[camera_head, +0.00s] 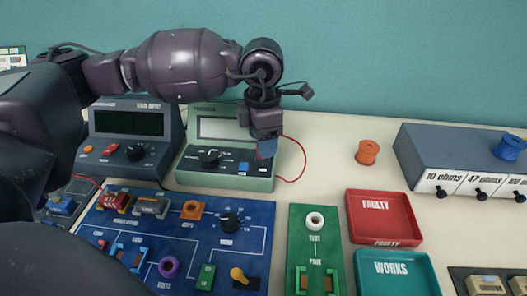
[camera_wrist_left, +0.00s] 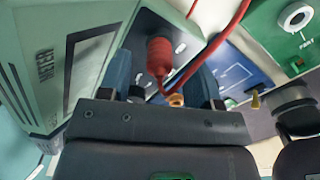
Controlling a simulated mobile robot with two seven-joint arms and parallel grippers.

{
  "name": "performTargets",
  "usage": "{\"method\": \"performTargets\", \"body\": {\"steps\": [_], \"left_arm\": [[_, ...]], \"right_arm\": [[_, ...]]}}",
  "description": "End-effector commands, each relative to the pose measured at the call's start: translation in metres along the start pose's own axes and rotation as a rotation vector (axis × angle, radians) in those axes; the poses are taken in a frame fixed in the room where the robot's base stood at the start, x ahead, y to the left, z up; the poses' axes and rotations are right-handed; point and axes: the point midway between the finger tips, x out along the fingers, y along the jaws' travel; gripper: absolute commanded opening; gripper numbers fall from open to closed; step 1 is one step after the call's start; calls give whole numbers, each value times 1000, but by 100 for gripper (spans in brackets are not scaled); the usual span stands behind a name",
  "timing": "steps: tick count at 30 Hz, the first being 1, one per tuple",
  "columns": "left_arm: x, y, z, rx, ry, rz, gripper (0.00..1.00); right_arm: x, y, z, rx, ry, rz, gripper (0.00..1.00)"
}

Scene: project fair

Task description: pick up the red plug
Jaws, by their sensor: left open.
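The red plug (camera_wrist_left: 160,56) shows in the left wrist view, with a red lead curving away from it. It appears between the two blue fingers of my left gripper (camera_wrist_left: 162,80), which are apart. In the head view my left gripper (camera_head: 266,148) points down at the right front of the green meter (camera_head: 225,181). The plug is mostly hidden by the gripper there; the red lead (camera_head: 301,160) loops out to the right of the meter. I cannot tell whether the fingers touch the plug.
A dark bench unit (camera_head: 133,157) stands left of the meter. The blue circuit board (camera_head: 259,222) and green test board (camera_head: 300,226) lie in front. A red tray (camera_head: 383,241), teal tray (camera_head: 397,254), orange spool (camera_head: 367,152) and resistor box (camera_head: 450,150) are to the right.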

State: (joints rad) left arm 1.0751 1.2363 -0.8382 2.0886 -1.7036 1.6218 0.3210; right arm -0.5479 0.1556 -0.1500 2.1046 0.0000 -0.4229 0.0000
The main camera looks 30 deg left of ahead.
Motion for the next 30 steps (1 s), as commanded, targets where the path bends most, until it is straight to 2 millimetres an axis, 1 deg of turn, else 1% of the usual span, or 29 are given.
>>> {"method": "performTargets", "body": {"steps": [1, 3, 6, 11, 14, 21, 22, 30], "left_arm": [[11, 0, 0, 0, 5, -4, 58], [18, 0, 0, -1, 3, -3, 58], [21, 0, 0, 0, 2, -2, 58], [20, 0, 0, 0, 0, -1, 58], [20, 0, 0, 0, 0, -1, 44], [20, 0, 0, 0, 1, -1, 7], [20, 0, 0, 0, 1, -1, 4], [17, 0, 0, 0, 0, 0, 4]], "right_arm": [[1, -1, 3, 2, -4, -1, 43], [2, -2, 3, 4, -4, -1, 43], [3, -2, 0, 6, 1, -1, 43], [4, -3, -4, 9, 10, -1, 43], [4, -3, -5, 9, 11, -1, 43], [4, -2, -4, 8, 10, 0, 43], [4, -2, -4, 7, 10, 0, 43], [1, 1, 0, -3, 1, 0, 43]]}}
